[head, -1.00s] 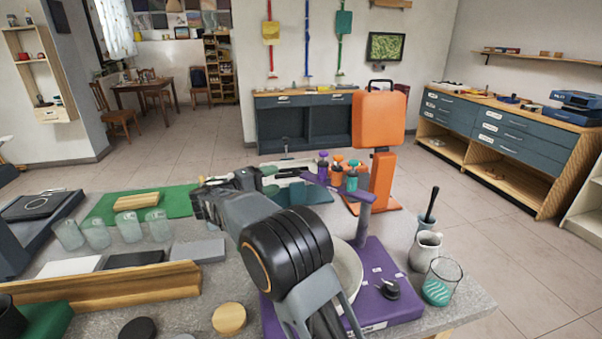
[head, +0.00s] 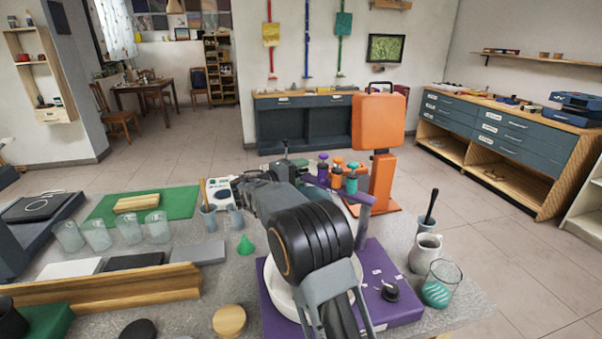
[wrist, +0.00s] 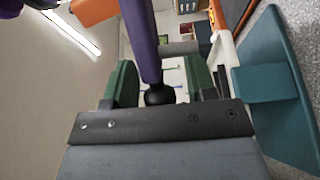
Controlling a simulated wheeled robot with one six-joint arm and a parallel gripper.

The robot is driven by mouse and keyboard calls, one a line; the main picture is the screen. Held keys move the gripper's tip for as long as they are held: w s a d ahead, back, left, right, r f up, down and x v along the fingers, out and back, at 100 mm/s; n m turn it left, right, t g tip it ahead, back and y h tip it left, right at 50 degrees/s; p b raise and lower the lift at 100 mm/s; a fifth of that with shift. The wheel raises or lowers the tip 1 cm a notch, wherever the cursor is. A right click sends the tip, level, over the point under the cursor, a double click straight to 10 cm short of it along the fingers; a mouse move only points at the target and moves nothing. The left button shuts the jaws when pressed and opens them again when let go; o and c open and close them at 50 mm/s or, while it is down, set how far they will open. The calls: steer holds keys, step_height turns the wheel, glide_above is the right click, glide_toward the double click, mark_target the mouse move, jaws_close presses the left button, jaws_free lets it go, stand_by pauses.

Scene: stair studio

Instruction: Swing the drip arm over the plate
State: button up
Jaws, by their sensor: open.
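The purple drip arm (head: 335,189) reaches leftward from the top of a post on the purple base (head: 395,262). The white round plate (head: 276,291) sits on that base, largely hidden behind my arm. My gripper (wrist: 160,84) is open, with its green fingers on either side of the drip arm (wrist: 140,35), whose black rounded end lies between them. I cannot tell whether either finger touches it. In the head view my gripper is mostly hidden by my own wrist, near the drip arm's left end.
An orange panel on a stand (head: 380,125) rises behind the drip arm, near several coloured bottles (head: 336,172). A white jug (head: 425,252) and a glass (head: 440,284) stand right of the base. A green funnel (head: 245,246) and cups (head: 209,216) stand to the left.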

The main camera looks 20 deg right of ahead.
steer(key=shift+c, duration=0.3)
jaws_close()
